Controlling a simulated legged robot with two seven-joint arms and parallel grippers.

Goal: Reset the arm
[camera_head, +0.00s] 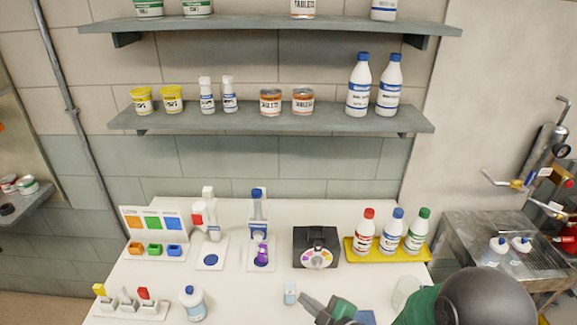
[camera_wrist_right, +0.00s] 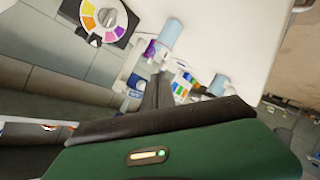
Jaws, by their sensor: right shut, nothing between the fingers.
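My right arm comes in from the lower right in the head view, with a dark round joint and green parts. Its right gripper (camera_head: 312,304) is shut and empty, over the front of the white table (camera_head: 240,300). My left gripper is not in view.
A black device with a coloured dial (camera_head: 318,257) stands behind the gripper. A yellow tray (camera_head: 392,256) holds red-, blue- and green-capped bottles. A clear beaker (camera_head: 405,290) stands near my arm. Shelves (camera_head: 270,118) hang behind.

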